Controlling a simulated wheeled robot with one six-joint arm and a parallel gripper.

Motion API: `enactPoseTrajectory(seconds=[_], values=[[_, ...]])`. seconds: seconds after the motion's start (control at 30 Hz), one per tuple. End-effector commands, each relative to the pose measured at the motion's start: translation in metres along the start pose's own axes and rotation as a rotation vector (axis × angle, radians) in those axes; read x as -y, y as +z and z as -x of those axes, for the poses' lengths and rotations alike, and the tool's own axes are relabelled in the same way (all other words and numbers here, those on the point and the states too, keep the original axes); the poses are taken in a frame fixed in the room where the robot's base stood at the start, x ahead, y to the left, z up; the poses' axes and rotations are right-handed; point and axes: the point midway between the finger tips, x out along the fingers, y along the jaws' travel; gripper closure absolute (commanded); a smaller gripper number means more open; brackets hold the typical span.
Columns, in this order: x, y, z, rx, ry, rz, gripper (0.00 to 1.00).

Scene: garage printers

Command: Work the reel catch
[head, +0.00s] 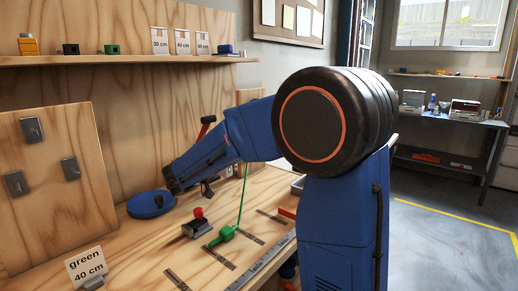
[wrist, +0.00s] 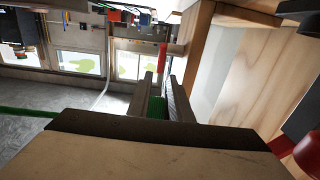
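A dark lever with a red end (head: 208,119), which may be the reel catch, sticks up behind my forearm in the head view. The reel itself is hidden there by my arm. In the wrist view my gripper (wrist: 160,80) shows two grey fingers standing apart. A ridged green thing (wrist: 156,107), perhaps wound green strand, shows in the gap between them. A red upright piece (wrist: 162,58) shows beyond the fingertips; I cannot tell whether they touch it. A green strand (head: 243,195) runs down to a green clip (head: 225,235) on the bench (head: 150,250).
A block with a red knob (head: 198,219) and a blue disc (head: 150,204) are on the bench. A "green 40 cm" card (head: 86,266) stands at the front left. A wooden board with metal plates (head: 45,180) stands at left. A shelf (head: 120,60) runs above.

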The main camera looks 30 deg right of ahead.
Motion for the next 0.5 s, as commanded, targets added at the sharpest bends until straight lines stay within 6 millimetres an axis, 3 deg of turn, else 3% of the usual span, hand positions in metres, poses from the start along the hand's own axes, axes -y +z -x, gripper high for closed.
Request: enactPoseTrajectory(seconds=[0.3, 0.5], values=[[-0.001, 0.0, -0.051, 0.0, 0.003, 0.001, 0.81], [0.0, 0.0, -0.074, 0.0, 0.002, 0.0, 0.81]])
